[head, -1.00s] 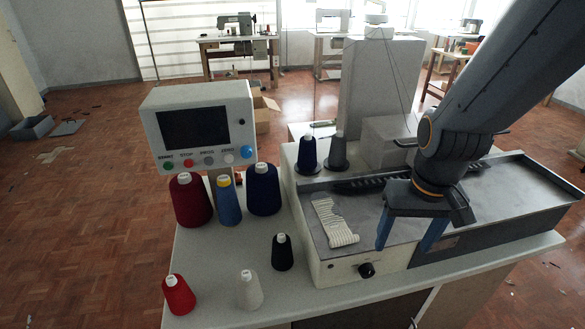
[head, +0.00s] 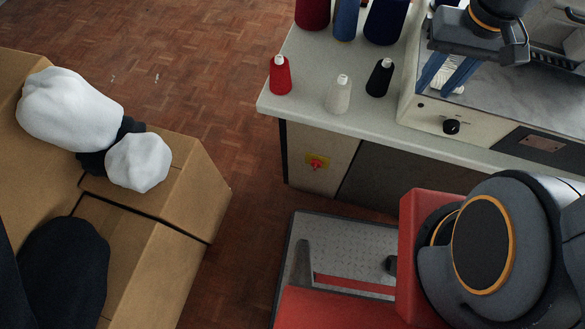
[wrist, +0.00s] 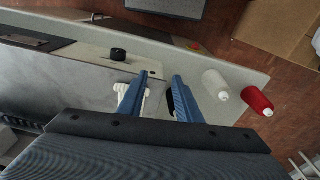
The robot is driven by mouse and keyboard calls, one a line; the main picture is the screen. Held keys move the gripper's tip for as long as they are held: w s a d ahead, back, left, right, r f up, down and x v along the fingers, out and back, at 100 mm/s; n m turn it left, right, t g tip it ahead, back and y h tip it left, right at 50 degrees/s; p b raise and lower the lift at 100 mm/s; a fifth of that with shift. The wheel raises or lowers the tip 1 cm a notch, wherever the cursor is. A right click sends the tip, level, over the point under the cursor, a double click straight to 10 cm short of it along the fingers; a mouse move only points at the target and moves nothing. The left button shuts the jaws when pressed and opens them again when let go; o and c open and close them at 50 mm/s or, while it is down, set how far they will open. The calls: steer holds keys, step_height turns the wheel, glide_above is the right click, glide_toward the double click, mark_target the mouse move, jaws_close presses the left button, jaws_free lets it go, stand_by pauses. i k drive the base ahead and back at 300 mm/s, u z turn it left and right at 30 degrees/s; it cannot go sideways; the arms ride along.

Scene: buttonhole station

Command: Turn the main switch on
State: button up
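The main switch (head: 317,162), a small red handle on a yellow plate, is on the cabinet's front panel below the tabletop in the head view. It is too small to tell how its handle is turned. A red spot that seems to be the switch shows past the table edge in the wrist view (wrist: 195,46). My gripper (head: 445,88), with blue fingers, is above the machine bed, up and right of the switch and well apart from it. In the wrist view its fingers (wrist: 160,78) stand apart with nothing held between them.
A black knob (head: 451,127) is on the machine's front. Red (head: 280,75), white (head: 339,95) and black (head: 380,78) thread cones stand on the tabletop (head: 305,105). Cardboard boxes (head: 190,190) with white bundles (head: 70,108) are at left. Bare floor (head: 235,130) lies between boxes and cabinet.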

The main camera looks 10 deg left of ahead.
mark_target(316, 163)
steer(key=u, duration=1.1)
steer(key=k, duration=1.4)
steer(key=z, duration=0.1)
